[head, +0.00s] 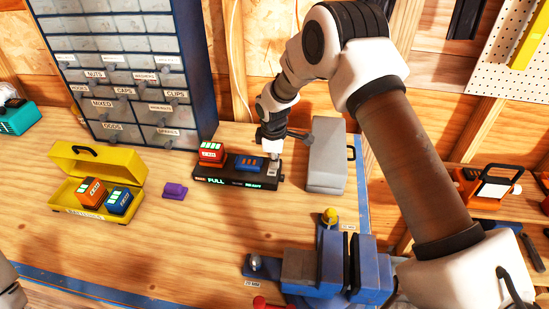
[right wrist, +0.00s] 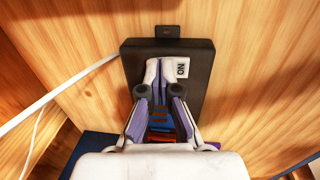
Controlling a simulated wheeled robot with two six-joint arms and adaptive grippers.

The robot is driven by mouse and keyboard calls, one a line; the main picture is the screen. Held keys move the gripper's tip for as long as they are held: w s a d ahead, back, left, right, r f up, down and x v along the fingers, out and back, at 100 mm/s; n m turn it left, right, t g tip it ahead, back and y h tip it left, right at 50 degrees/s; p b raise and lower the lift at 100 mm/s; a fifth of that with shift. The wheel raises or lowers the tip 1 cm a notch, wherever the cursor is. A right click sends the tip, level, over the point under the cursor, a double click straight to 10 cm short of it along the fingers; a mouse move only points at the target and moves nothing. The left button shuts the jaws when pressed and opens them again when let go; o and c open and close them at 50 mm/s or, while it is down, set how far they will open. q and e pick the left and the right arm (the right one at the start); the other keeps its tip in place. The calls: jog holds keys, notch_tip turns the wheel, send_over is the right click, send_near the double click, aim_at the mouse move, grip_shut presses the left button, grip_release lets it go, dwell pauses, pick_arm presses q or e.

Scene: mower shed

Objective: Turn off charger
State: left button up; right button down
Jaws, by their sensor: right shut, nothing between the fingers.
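The black charger (head: 225,181) lies on the bench with green "FULL" lettering on its front edge. A red battery (head: 211,153) sits on its left part and a blue battery (head: 250,164) right of the middle. My right gripper (head: 275,157) points down at the charger's right end, its fingertips shut and empty. In the right wrist view, the fingertips (right wrist: 160,72) are over the charger (right wrist: 193,100), beside a white label (right wrist: 182,68) reading "ON" upside down. The switch itself is hidden by the fingers; I cannot tell whether they touch it. My left gripper is not in view.
A grey case (head: 327,157) stands close right of the gripper. A blue vise (head: 318,270) is in front. An open yellow box (head: 85,205) with batteries and a small purple block (head: 175,190) lie left. A drawer cabinet (head: 130,70) stands behind.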

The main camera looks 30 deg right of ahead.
jog(key=shift+f+b, duration=0.3)
jog(key=shift+f, duration=0.2)
jog(key=shift+d+r, duration=0.1)
jog(key=shift+r, duration=0.1)
jog(key=shift+s+a+p, duration=0.25)
jog(key=shift+s+p, duration=0.1)
jog(key=shift+p, duration=0.1)
jog(key=shift+s+a+r, duration=0.1)
jog(key=shift+s+a, duration=0.15)
jog(key=shift+w, duration=0.1)
